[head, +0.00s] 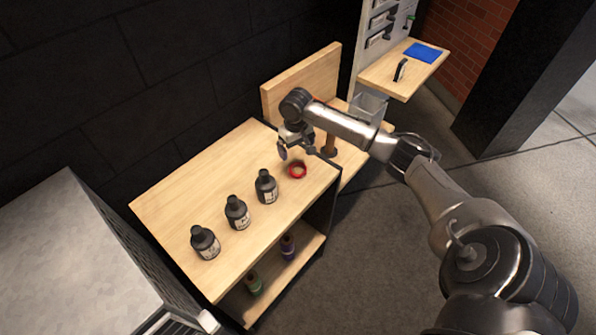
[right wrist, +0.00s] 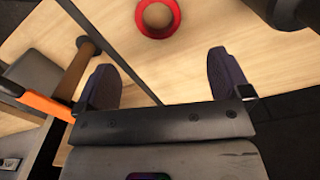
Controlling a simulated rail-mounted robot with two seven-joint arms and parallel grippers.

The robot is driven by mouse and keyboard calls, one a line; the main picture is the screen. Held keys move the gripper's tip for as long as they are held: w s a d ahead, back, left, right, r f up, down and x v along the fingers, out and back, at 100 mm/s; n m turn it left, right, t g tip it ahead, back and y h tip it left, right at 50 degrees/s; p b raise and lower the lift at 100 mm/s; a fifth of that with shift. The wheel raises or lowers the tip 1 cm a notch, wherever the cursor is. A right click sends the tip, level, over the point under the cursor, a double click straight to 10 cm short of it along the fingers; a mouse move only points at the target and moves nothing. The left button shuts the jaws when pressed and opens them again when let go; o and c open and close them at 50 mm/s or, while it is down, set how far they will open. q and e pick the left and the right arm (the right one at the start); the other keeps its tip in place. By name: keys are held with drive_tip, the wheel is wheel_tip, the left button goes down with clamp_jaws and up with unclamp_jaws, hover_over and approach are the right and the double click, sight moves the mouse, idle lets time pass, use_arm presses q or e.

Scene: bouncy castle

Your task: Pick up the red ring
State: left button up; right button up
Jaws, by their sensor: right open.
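The red ring (head: 298,176) lies flat on the light wooden table top, near its right edge. In the right wrist view the ring (right wrist: 157,33) shows at the top, cut by the frame edge, with wood seen through its hole. My right gripper (head: 297,150) is just behind the ring in the head view, apart from it. In the right wrist view the right gripper (right wrist: 163,75) has its two dark fingers wide apart with nothing between them. The left gripper is not in view.
Several dark bottles stand in a row on the table (head: 170,207): a near one (head: 205,243), a middle one (head: 237,213) and one closest to the ring (head: 265,187). A wooden-handled tool (head: 330,143) stands beside the gripper.

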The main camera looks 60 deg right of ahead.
hover_over(297, 171)
wheel_tip(297, 171, down, 5)
drive_tip(key=shift+a+r, duration=0.1)
drive_tip(key=shift+r, duration=0.1)
drive_tip(key=shift+s+f+b, duration=0.1)
drive_tip(key=shift+f+b, duration=0.75)
drive_tip(key=shift+f, duration=1.8)
drive_tip(key=shift+c, duration=0.2)
drive_tip(key=c, duration=1)
drive_tip(key=shift+r, duration=0.15)
